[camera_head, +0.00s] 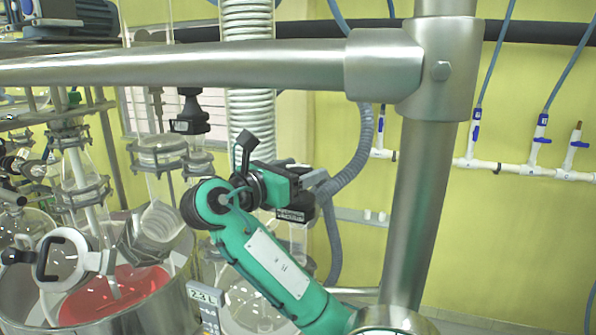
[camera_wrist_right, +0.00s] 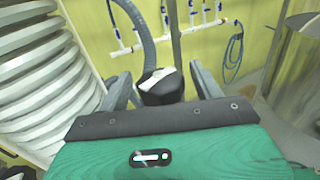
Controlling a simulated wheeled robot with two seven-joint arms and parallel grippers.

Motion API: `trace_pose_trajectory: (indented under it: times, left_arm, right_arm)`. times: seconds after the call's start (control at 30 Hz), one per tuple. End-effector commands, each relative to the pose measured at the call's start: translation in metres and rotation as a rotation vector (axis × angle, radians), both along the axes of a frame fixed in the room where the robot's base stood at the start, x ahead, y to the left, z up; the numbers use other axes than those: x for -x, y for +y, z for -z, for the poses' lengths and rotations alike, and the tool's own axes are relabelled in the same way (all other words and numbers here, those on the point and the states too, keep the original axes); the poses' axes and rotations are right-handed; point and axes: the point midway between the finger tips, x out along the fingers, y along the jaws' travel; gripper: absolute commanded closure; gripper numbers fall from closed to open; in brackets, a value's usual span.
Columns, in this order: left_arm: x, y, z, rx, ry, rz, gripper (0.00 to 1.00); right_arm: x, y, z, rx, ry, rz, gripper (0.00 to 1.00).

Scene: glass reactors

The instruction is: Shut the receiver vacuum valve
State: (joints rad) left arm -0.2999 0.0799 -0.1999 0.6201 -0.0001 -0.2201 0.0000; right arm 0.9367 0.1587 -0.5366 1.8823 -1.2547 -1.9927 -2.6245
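A black round knob (camera_wrist_right: 160,87) with a white pointer-like mark on top shows in the wrist view, and it looks like the valve's handle. My right gripper (camera_wrist_right: 161,90) has its two grey fingers apart, one on each side of this knob. A narrow gap seems to show beside the knob, so I see no firm grip. In the head view my green right arm reaches up from the bottom, and the right gripper (camera_head: 306,180) is beside the glass column, largely hidden by its own wrist. The knob cannot be made out there. My left gripper is not in view.
A steel frame post (camera_head: 415,200) and crossbar (camera_head: 200,62) stand near my arm. A vessel of red liquid (camera_head: 112,294) is at lower left. White wall piping (camera_head: 520,170) runs behind.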

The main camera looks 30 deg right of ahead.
Motion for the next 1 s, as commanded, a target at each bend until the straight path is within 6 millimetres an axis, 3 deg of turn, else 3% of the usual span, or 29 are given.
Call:
trace_pose_trajectory:
  times: [0.37, 1.0]
  left_arm:
    - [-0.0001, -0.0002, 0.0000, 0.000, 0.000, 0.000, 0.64]
    - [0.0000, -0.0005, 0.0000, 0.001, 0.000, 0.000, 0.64]
  right_arm:
    - [0.0005, -0.0002, -0.0005, 0.001, -0.001, -0.032, 0.34]
    - [0.0009, -0.0014, -0.0012, 0.004, -0.001, -0.400, 0.34]
